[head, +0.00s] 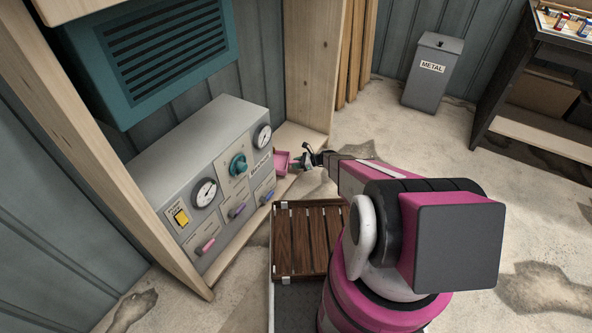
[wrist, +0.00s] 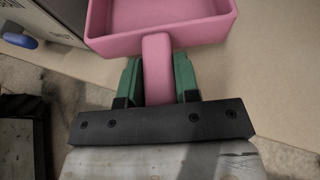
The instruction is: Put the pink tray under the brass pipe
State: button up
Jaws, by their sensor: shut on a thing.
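The pink tray (head: 281,162) is a small open box with a handle. It is at the right end of the grey control box, over the pale wooden ledge. In the wrist view the tray (wrist: 160,14) looks empty and level. My gripper (head: 298,164) is shut on its handle. Its green fingers (wrist: 158,82) press on both sides of the handle. I cannot tell whether the tray touches the ledge. I cannot make out the brass pipe in either view; the box's far end is hidden.
The grey control box (head: 165,165) with gauges, a teal knob and coloured levers stands on the pale ledge (head: 305,139), between wooden posts. A teal vent (head: 160,50) hangs above it. A grey METAL bin (head: 432,75) stands at the back. Floor on the right is clear.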

aim_at(296, 172)
jog(key=shift+a+f, duration=0.2)
jog(key=shift+f, duration=1.9)
jog(key=shift+f, duration=0.15)
jog(key=o, duration=1)
jog(key=shift+c, duration=0.2)
jog(key=shift+r, duration=0.2)
jog(key=v, duration=1.2)
jog(key=s+d+r+n+h, duration=0.1)
jog(key=s+r+n+h, duration=0.3)
jog(key=r, duration=0.8)
jog(key=s+d+r+n+g+h, duration=0.1)
jog(key=s+r+n+h, duration=0.3)
jog(key=s+r+n, duration=0.5)
jog(key=s+d+r+n+g+h, duration=0.1)
jog(key=s+r+n+h, duration=0.4)
jog(key=s+r, duration=0.7)
notch_tip(296, 172, up, 5)
jog(key=shift+f+n, duration=0.2)
jog(key=shift+n, duration=0.9)
